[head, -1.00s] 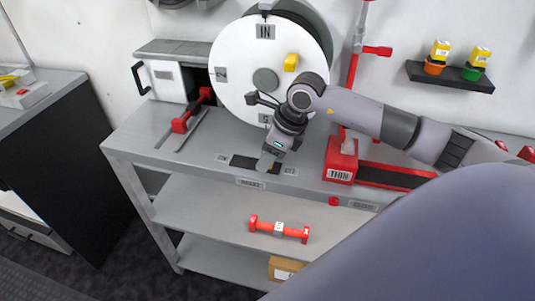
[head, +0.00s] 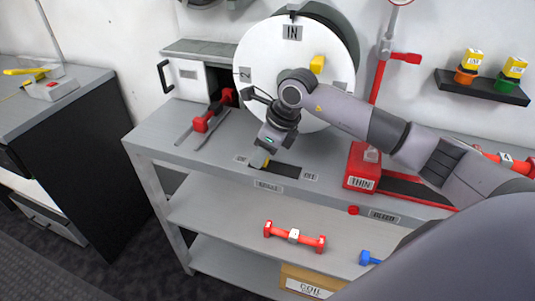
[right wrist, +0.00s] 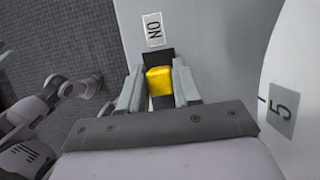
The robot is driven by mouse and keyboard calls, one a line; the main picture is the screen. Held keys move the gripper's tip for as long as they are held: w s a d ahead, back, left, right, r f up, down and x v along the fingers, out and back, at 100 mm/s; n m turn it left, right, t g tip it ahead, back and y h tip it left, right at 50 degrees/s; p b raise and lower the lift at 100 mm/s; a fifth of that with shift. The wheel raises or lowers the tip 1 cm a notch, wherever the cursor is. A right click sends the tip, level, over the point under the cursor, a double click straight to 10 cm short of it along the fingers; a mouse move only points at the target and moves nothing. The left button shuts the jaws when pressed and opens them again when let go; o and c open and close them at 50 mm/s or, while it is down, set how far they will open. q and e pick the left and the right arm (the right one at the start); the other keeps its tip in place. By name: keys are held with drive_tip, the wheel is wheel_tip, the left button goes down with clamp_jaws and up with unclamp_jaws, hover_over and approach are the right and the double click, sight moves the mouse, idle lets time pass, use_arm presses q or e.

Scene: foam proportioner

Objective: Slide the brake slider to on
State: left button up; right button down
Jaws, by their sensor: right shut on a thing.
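The brake slider is a yellow knob (right wrist: 159,80) in a dark slot (head: 286,171) on the grey bench top. The "ON" label (right wrist: 153,28) lies just beyond the slot's end in the right wrist view; in the head view it is at the slot's left end, with the "OFF" label (head: 310,177) at the right end. My right gripper (head: 259,159) is at the left, ON end of the slot. In the wrist view its fingers are shut on the knob, one on each side. In the head view the gripper mostly hides the knob. My left gripper is not seen.
A white wheel (head: 265,70) marked "IN" stands just behind the gripper. A red-handled slide (head: 202,123) is to the left. A red bar (head: 294,236) lies on the lower shelf.

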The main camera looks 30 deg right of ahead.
drive_tip(key=shift+w+a+r, duration=0.15)
drive_tip(key=c, duration=1)
unclamp_jaws()
drive_tip(key=shift+o, duration=0.6)
drive_tip(key=shift+w+a, duration=0.1)
drive_tip(key=v, duration=0.7)
drive_tip(key=shift+b, duration=0.3)
